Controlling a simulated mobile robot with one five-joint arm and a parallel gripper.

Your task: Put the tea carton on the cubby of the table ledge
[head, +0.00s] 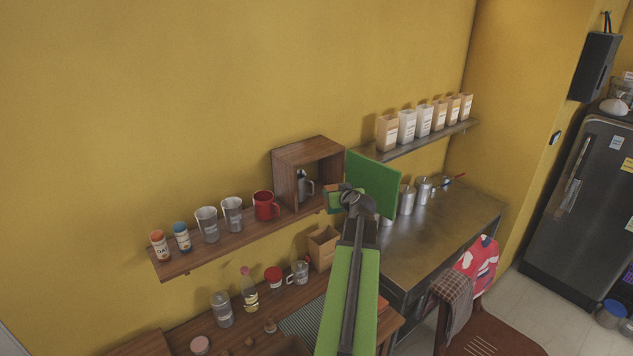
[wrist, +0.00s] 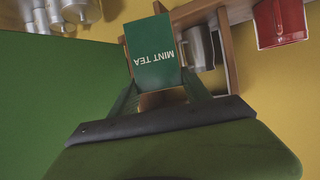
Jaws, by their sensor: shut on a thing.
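My gripper (wrist: 160,82) is shut on the green tea carton (wrist: 154,55), whose "MINT TEA" lettering shows upside down in the wrist view. In the head view my gripper (head: 340,194) is just right of and in front of the wooden cubby (head: 318,150), and the carton is mostly hidden. The cubby is an open-fronted box on the wall ledge (head: 243,236). A steel mug (head: 303,188) stands inside it. In the wrist view the mug (wrist: 200,48) and the cubby's wooden edge (wrist: 229,50) show just beyond the carton. The carton appears outside the cubby; the exact gap is unclear.
A red mug (head: 265,206) stands left of the cubby, with grey cups (head: 232,214) and small jars (head: 181,237) farther left. Below are an open carton (head: 323,247) and a bottle (head: 249,290). Steel canisters (head: 407,199) stand at right, under a shelf of paper bags (head: 424,120).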

